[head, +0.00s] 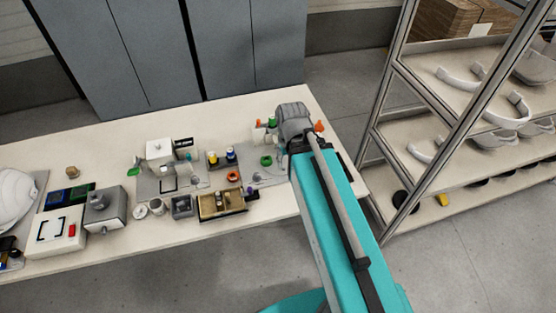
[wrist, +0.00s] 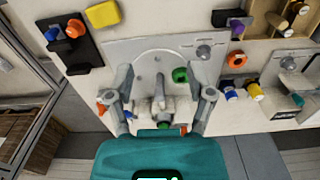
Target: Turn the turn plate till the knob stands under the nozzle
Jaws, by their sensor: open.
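The turn plate (wrist: 150,65) is a pale grey disc on a grey base plate (wrist: 117,48), in the upper middle of the wrist view. A green knob (wrist: 180,75) stands at its right side; it also shows in the head view (head: 266,160). A grey fixture with a nozzle-like part (wrist: 159,100) reaches over the disc's near edge, left of and nearer than the knob. My gripper (wrist: 165,85) is open above this station, with one finger on either side of the fixture and knob. I cannot tell whether a finger touches the knob. In the head view my arm hides part of the station.
A grey round piece (wrist: 203,50) sits on the base plate's right. An orange ring (wrist: 237,60), a purple piece (wrist: 237,27) and yellow and blue pots (wrist: 254,91) lie to the right. A yellow block (wrist: 102,14) lies beyond. A shelf rack (head: 385,130) stands right of the table.

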